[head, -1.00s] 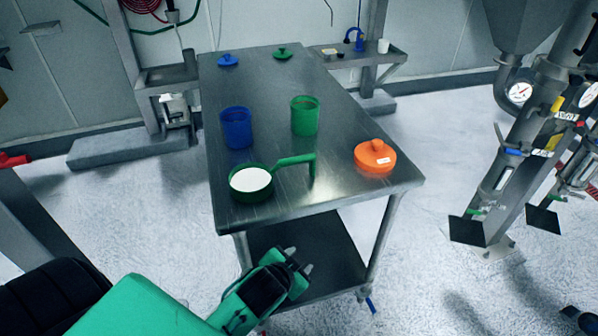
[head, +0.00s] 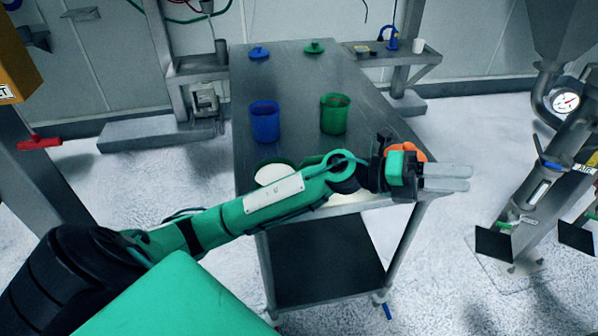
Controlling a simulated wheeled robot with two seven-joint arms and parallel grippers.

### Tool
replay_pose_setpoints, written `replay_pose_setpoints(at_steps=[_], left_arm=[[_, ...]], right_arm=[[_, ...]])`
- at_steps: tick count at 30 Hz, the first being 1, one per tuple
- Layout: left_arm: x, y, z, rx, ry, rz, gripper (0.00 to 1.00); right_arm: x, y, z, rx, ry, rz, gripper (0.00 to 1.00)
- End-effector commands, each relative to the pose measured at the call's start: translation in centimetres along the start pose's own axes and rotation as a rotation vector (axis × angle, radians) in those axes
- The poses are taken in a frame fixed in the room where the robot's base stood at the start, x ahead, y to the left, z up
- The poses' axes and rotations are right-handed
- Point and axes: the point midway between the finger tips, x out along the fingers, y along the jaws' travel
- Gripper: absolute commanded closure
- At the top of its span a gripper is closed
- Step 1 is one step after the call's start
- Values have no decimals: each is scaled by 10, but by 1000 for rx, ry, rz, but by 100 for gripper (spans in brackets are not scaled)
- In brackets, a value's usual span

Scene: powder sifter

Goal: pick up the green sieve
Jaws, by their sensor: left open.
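The green sieve (head: 262,163) sits near the front left of the steel table, and a white round surface (head: 275,174) shows inside it. My left arm passes in front of it and hides its lower part and its handle. My left gripper (head: 468,178) is open and empty, to the right of the sieve, around the table's front right corner. Its two pale fingers point to the right, with a gap between them. My right gripper is not in view.
On the steel table (head: 290,85) stand a blue container (head: 265,122) and a green container (head: 334,114). Blue (head: 259,53) and green (head: 314,47) lids lie at the back. An orange lid (head: 412,149) is partly hidden behind my left gripper.

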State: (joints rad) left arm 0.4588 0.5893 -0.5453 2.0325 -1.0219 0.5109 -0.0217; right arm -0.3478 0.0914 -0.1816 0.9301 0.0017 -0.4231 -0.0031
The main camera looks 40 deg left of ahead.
Motion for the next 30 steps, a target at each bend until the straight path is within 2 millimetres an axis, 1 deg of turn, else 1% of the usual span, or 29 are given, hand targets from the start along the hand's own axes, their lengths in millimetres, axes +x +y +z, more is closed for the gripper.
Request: replay_pose_setpoints(at_steps=[1,4,5,8,11,14,15,17,18,21,24,27,30], left_arm=[[0,4,-1,75,101,47,57],[-8,19,-6,202,301,155,57],[-13,24,-6,236,360,194,57],[-36,42,0,337,547,336,57],[-70,58,16,414,720,502,57],[-112,66,41,462,877,689,57],[-130,66,53,472,933,769,57],[-159,64,72,475,1011,891,57],[-178,60,84,471,1056,970,57],[-220,45,111,441,1143,1146,57],[-252,29,130,401,1196,1277,57],[-270,17,140,370,1225,1353,57],[-278,15,143,354,1237,1383,57]], right_arm=[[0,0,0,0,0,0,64],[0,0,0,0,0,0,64],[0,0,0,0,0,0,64],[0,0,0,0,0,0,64],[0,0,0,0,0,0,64],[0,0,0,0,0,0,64],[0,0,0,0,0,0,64],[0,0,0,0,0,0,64],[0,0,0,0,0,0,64],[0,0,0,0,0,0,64],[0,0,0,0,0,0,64],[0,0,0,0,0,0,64],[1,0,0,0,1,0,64]])
